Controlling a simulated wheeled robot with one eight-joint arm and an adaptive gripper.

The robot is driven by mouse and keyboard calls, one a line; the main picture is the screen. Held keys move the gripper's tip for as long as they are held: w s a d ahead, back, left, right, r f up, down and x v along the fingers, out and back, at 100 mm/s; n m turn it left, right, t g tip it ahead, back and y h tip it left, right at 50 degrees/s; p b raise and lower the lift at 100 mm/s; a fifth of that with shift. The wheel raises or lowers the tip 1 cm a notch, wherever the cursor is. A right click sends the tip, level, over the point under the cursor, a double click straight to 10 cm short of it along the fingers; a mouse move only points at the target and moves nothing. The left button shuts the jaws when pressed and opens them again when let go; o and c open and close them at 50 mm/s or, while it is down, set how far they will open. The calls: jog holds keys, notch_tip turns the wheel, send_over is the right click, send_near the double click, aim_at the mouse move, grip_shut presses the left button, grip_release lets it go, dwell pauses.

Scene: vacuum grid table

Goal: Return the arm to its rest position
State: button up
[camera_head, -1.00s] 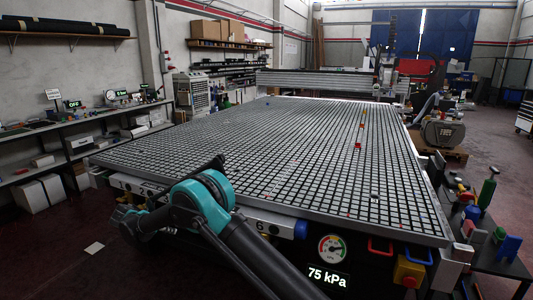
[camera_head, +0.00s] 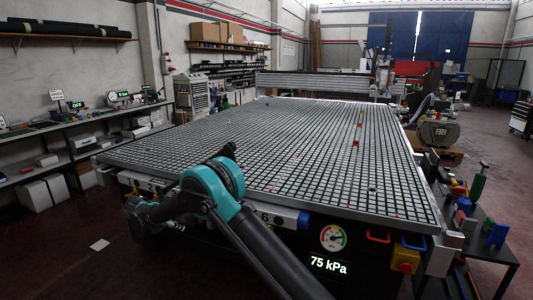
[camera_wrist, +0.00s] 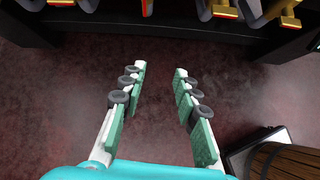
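My arm, teal and black, is folded low at the front left of the table in the head view. My gripper (camera_wrist: 160,85) shows in the wrist view, with two green-padded fingers well apart and nothing between them. It hangs over the dark red floor (camera_wrist: 150,60). In the head view the fingertips are hidden or too small to make out. The vacuum grid table (camera_head: 290,150) stands in front of me, beyond the arm.
A gauge (camera_head: 333,238) and a 75 kPa display (camera_head: 328,265) are on the table's front. A side table with coloured items (camera_head: 478,187) stands at the right. In the wrist view a wooden barrel-like object (camera_wrist: 285,162) is at the lower right. Shelves (camera_head: 85,150) line the left wall.

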jog(key=d+r+m+g, duration=0.1)
jog(key=d+r+m, duration=0.35)
jog(key=d, duration=0.85)
jog(key=d+r+m+g, duration=0.1)
jog(key=d+r+m, duration=0.35)
jog(key=d, duration=0.85)
jog(key=s+d+r+m+g+y, duration=0.1)
jog(key=s+d+m, duration=0.35)
jog(key=d, duration=0.45)
jog(key=s+d+r+m+g+y, duration=0.1)
jog(key=s+d+m, duration=0.35)
jog(key=d, duration=0.55)
jog(key=s+d+f+m, duration=0.2)
jog(key=s+d+m, duration=0.2)
jog(key=s, duration=0.4)
jog(key=s+d+f+m+y, duration=0.1)
jog(key=s+d+m, duration=0.3)
jog(key=s, duration=0.4)
jog(key=s+d+f+m, duration=0.3)
jog(key=s+d, duration=0.2)
jog(key=s, duration=0.3)
jog(key=shift+m+y, duration=0.3)
jog(key=shift+m, duration=0.1)
